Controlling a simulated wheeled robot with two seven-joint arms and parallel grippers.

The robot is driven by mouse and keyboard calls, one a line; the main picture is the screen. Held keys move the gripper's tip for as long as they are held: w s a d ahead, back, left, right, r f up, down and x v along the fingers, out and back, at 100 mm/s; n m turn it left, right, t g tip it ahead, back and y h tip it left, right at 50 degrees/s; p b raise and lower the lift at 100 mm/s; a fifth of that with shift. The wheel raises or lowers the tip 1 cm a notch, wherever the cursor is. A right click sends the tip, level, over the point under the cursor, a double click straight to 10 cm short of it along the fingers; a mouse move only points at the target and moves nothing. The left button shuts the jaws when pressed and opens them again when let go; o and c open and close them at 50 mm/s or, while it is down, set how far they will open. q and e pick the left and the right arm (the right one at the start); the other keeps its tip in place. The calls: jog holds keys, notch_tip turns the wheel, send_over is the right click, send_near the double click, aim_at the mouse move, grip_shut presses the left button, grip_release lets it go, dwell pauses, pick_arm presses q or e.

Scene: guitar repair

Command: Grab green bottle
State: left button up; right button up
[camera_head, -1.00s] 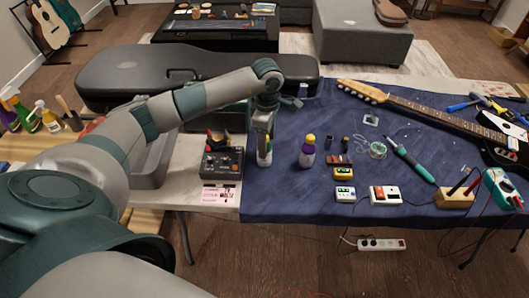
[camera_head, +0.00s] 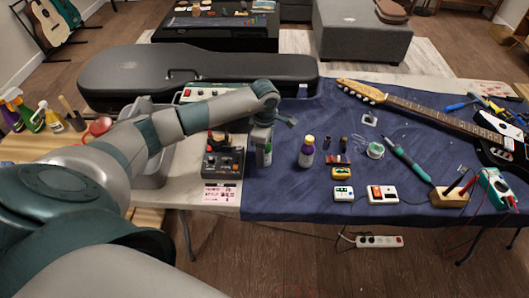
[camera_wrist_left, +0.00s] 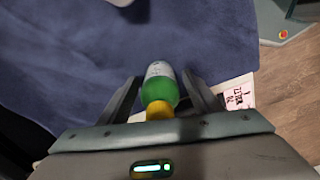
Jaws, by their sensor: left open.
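The green bottle (camera_wrist_left: 160,90) has a white label and a yellow cap. In the left wrist view it lies between the two fingers of my left gripper (camera_wrist_left: 163,82), which is open, with a finger on either side. In the head view the bottle (camera_head: 265,157) stands on the blue cloth near its left edge. Its upper part is hidden behind my left gripper (camera_head: 263,146), which comes down over it from above. My right gripper is not in view.
A dark box with knobs (camera_head: 222,163) stands just left of the bottle. A purple bottle with a yellow cap (camera_head: 306,155) stands to its right. A black guitar case (camera_head: 190,75) lies behind. Small pedals (camera_head: 382,194) and a guitar (camera_head: 430,110) are farther right.

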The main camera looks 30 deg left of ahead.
pick_arm(q)
jog(key=c, duration=1.2)
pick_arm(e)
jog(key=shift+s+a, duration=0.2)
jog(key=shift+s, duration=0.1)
pick_arm(q)
jog(key=shift+r, duration=0.1)
jog(key=shift+r+b, duration=0.3)
jog(key=shift+r, duration=0.25)
notch_tip(320, 180, up, 7)
jog(key=shift+r+b, duration=0.1)
jog(key=shift+b, duration=1.05)
jog(key=shift+r, duration=0.8)
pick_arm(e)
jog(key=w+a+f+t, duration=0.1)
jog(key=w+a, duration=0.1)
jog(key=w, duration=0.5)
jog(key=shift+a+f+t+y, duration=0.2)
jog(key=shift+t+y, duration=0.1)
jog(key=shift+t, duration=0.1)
